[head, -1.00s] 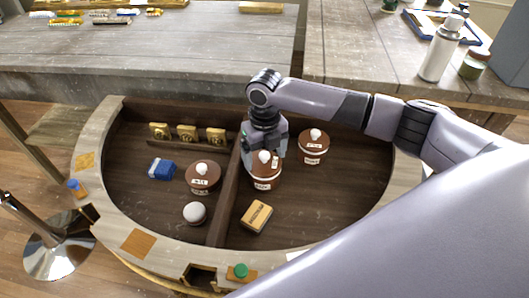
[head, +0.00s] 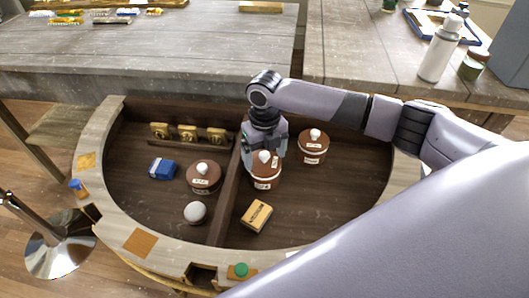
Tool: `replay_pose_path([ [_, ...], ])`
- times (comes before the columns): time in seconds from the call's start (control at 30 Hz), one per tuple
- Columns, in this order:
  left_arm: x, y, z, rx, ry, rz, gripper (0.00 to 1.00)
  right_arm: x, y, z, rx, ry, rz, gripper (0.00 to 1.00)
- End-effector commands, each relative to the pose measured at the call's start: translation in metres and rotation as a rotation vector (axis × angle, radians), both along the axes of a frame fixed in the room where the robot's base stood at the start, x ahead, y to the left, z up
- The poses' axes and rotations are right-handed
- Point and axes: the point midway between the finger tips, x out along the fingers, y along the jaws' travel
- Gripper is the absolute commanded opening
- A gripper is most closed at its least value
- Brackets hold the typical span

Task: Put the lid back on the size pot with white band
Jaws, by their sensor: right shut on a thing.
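A brown pot (head: 265,182) with a white band and a small label stands in the right compartment, close to the divider. A brown lid (head: 256,160) with a white knob is at its top; I cannot tell whether it is fully seated. My right gripper (head: 263,158) points down at this lid from behind and is shut on it. The fingertips are mostly hidden by the knob and lid. Two similar banded pots with knobbed lids stand apart: one (head: 203,179) left of the divider, one (head: 312,150) at the back right. My left gripper is out of view.
The wooden divider (head: 222,205) splits the curved console tray. The left compartment holds a blue block (head: 162,169), a white ball-shaped thing (head: 195,212) and several gilt pieces (head: 188,133). A yellow-topped block (head: 257,215) lies in front of the held lid. The front right floor is clear.

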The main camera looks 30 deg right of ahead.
Motion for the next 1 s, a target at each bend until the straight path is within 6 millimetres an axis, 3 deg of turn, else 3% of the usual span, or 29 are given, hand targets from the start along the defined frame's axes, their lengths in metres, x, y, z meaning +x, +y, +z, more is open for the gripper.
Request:
replay_pose_path([
  [1.0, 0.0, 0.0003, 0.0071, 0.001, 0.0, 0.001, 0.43, -0.0004, 0.0001, -0.0004, 0.0, 0.001, 0.0, 0.58],
])
